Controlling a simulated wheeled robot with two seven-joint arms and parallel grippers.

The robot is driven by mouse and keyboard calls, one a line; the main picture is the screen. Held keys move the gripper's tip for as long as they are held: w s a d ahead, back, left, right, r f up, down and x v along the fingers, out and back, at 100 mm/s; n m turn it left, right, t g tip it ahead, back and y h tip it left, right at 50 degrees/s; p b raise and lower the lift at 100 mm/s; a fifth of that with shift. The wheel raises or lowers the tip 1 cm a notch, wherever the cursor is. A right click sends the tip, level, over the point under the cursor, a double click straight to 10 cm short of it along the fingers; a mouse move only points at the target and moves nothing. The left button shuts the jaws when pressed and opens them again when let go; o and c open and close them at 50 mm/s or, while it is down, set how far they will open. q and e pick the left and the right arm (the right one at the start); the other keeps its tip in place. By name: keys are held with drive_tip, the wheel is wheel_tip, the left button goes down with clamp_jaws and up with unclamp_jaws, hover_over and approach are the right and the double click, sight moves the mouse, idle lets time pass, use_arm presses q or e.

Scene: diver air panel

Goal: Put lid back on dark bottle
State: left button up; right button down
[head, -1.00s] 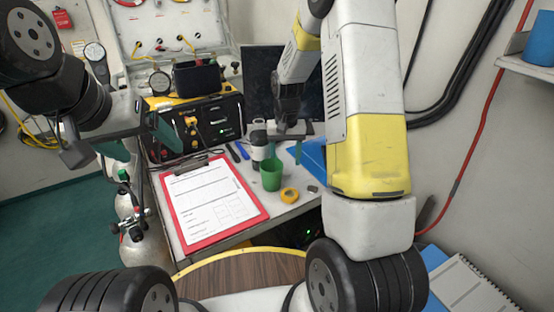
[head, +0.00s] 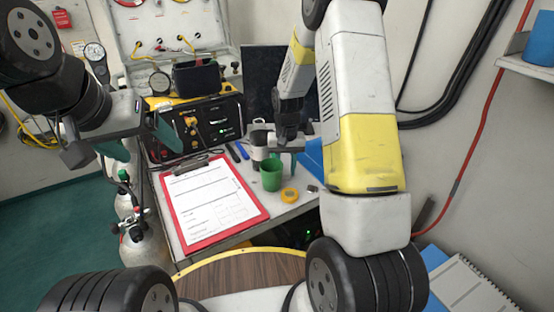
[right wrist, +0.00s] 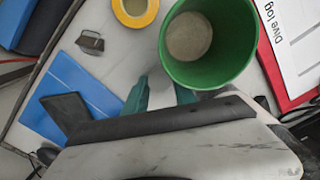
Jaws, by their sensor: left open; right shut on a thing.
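The dark bottle (head: 259,152) stands on the worktop behind the green cup, partly covered by my right gripper. A pale grey piece shows above it; I cannot tell whether this is part of the bottle. My right gripper (head: 284,151) is low beside the bottle, on its right. In the right wrist view its teal fingers (right wrist: 160,92) are shut on a small pale thing, which looks like the lid (right wrist: 161,93); its shape is mostly hidden. The bottle does not show in that view. My left gripper (head: 140,150) is open and empty, raised left of the clipboard.
The green cup (head: 271,175) stands just in front of the right gripper, with yellow tape (head: 289,195) nearby. A red clipboard (head: 212,200) fills the worktop's left front. The air panel (head: 198,125) stands behind it. A blue folder (right wrist: 75,92) lies beside the right gripper.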

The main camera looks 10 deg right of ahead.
sight(286, 172)
drive_tip(key=shift+r, duration=0.1)
wheel_tip(286, 172, up, 18)
idle(0.8)
